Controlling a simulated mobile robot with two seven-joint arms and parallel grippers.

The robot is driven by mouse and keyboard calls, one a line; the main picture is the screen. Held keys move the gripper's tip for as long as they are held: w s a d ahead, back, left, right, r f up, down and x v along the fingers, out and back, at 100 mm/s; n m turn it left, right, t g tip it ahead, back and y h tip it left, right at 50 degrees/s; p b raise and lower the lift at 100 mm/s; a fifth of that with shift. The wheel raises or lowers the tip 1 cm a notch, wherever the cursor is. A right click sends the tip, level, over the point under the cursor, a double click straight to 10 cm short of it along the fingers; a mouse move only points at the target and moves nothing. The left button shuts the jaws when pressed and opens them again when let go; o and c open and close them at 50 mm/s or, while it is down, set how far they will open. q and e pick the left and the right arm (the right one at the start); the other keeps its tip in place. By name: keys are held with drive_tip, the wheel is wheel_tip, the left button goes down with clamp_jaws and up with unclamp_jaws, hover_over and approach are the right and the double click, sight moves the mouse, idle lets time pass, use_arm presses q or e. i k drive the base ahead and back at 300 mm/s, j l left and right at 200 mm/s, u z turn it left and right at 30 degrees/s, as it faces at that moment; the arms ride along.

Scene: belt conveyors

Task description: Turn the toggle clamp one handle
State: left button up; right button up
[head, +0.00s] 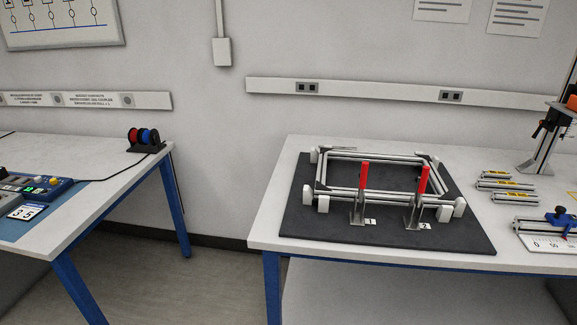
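Toggle clamp one (357,211) stands at the front edge of a metal frame (340,191) on the right table. Its red handle (364,175) points upright. A small white label that reads 1 (370,221) lies at its foot. Neither of my grippers is in view.
The frame has white corner blocks and rests on a black mat (310,224) on the white table (268,220). Short profile pieces (506,185) and a ruler fixture (549,241) lie right of the mat. A left table (98,163) holds cable spools (146,137). Floor between the tables is clear.

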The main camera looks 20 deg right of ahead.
sight(365, 165)
drive_tip(key=i+j+u, duration=0.25)
drive_tip(key=u, duration=0.15)
drive_tip(key=i+j+u, duration=0.15)
drive_tip(key=i+u, duration=0.6)
drive_tip(key=i+z, duration=0.2)
drive_tip(key=z, duration=0.3)
drive_tip(key=i+j+z, duration=0.1)
drive_tip(key=z, duration=0.4)
drive_tip(key=i+j+z, duration=0.2)
drive_tip(key=z, duration=0.3)
drive_tip(key=i+z, duration=0.1)
drive_tip(key=z, duration=0.3)
drive_tip(key=i+j+z, duration=0.15)
drive_tip(key=z, duration=0.25)
drive_tip(key=j+z, duration=0.15)
drive_tip(key=z, duration=0.25)
drive_tip(key=i+j+z, duration=0.15)
drive_tip(key=z, duration=0.3)
drive_tip(key=i+j+z, duration=0.15)
drive_tip(key=z, duration=0.25)
drive_tip(key=i+j+z, duration=0.1)
drive_tip(key=j+z, duration=0.55)
drive_tip(key=z, duration=0.2)
